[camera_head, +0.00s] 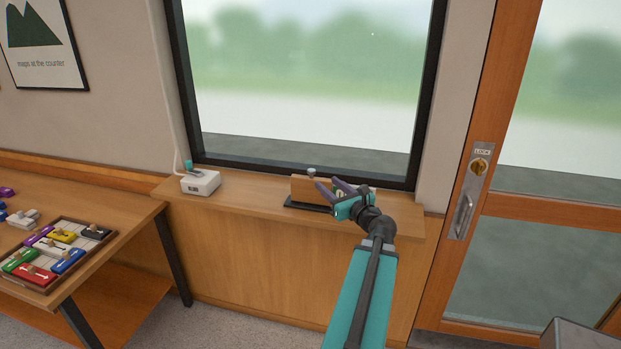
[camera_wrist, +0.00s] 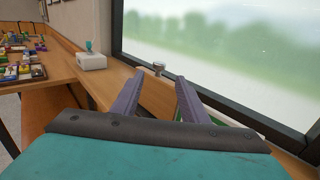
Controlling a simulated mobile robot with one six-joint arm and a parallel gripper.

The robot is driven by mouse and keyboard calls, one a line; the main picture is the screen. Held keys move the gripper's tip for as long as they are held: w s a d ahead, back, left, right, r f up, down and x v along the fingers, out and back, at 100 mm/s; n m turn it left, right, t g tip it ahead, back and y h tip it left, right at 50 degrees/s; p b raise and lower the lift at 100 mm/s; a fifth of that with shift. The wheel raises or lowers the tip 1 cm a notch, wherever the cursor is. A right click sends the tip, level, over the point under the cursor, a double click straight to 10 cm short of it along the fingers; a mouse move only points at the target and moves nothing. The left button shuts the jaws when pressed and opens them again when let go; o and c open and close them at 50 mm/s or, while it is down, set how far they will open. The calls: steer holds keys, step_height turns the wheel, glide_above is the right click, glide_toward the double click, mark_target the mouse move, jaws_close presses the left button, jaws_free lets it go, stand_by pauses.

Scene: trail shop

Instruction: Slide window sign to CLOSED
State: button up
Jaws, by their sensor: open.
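The window sign stands on the wooden sill below the window. It has a wooden slider (camera_head: 303,187) with a small metal knob (camera_head: 311,171) on top, set on a dark base (camera_head: 299,205). The knob also shows in the wrist view (camera_wrist: 158,68), just beyond and between the fingertips. My gripper (camera_head: 325,184) is open, its two purple fingers pointing at the knob side of the sign. I see no contact between fingers and knob. A green part of the sign shows at the right finger in the wrist view; my gripper hides most of its lettering, which I cannot read.
A white box (camera_head: 200,182) with a teal-topped lever stands on the sill at left, with free sill between it and the sign. A table at left holds a tray (camera_head: 97,259) of coloured blocks. A door with a metal handle (camera_head: 462,215) is at right.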

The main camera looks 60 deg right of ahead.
mark_target(314, 172)
steer(key=shift+w+f, duration=0.1)
steer(key=shift+p+x, duration=1.5)
steer(key=shift+x, duration=4.05)
jaws_close()
